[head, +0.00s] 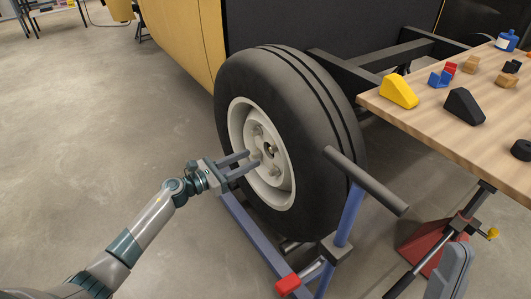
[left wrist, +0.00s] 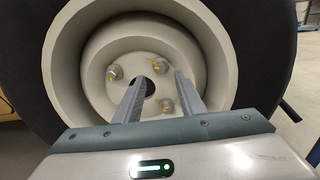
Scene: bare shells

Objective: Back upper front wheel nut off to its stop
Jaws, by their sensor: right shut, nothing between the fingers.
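The wheel (head: 292,97) has a black tyre and a pale rim with a recessed hub around a dark central hole. I cannot tell which is the upper front one. My left gripper (head: 253,158) is open, its fingers pointing into the hub. In the left wrist view the fingers (left wrist: 160,80) stand apart, empty, in front of the hub. Contact with any nut is not clear.
A blue stand with a dark crossbar (head: 365,181) stands right beside the wheel. A wooden table (head: 420,112) at right holds a yellow wedge (head: 398,91), a black wedge (head: 464,106) and small blocks. A red jack base (head: 424,246) is below. The floor at left is clear.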

